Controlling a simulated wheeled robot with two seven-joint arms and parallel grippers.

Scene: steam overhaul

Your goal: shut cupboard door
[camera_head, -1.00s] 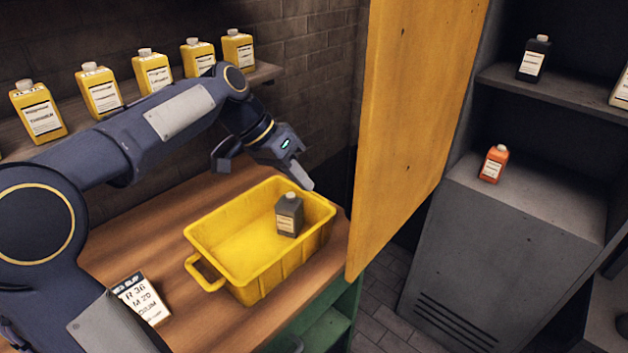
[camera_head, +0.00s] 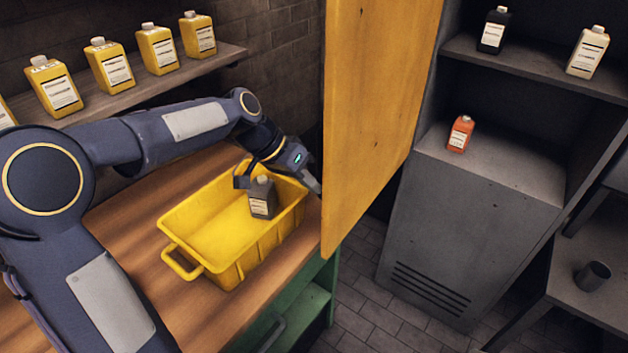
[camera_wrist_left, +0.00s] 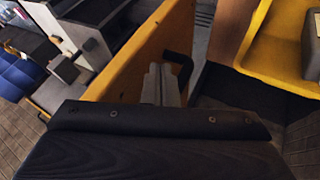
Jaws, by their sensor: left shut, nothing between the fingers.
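The yellow cupboard door (camera_head: 375,110) stands open, swung out from the grey cupboard (camera_head: 470,220) with its shelves exposed. In the left wrist view the door (camera_wrist_left: 140,60) lies just past my fingers, with a dark handle (camera_wrist_left: 180,68) on its face. My left gripper (camera_head: 316,186) is shut and empty, close to the door's left side in the head view. In the left wrist view its fingers (camera_wrist_left: 162,85) point at the door near the handle; I cannot tell whether they touch. My right gripper is not in view.
A yellow crate (camera_head: 175,222) holding a dark bottle (camera_head: 263,197) stands on the wooden bench (camera_head: 120,225), below my left wrist. Yellow bottles line a wall shelf (camera_head: 150,90). The cupboard holds a black bottle (camera_head: 494,30), a cream bottle (camera_head: 587,52) and an orange bottle (camera_head: 461,134).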

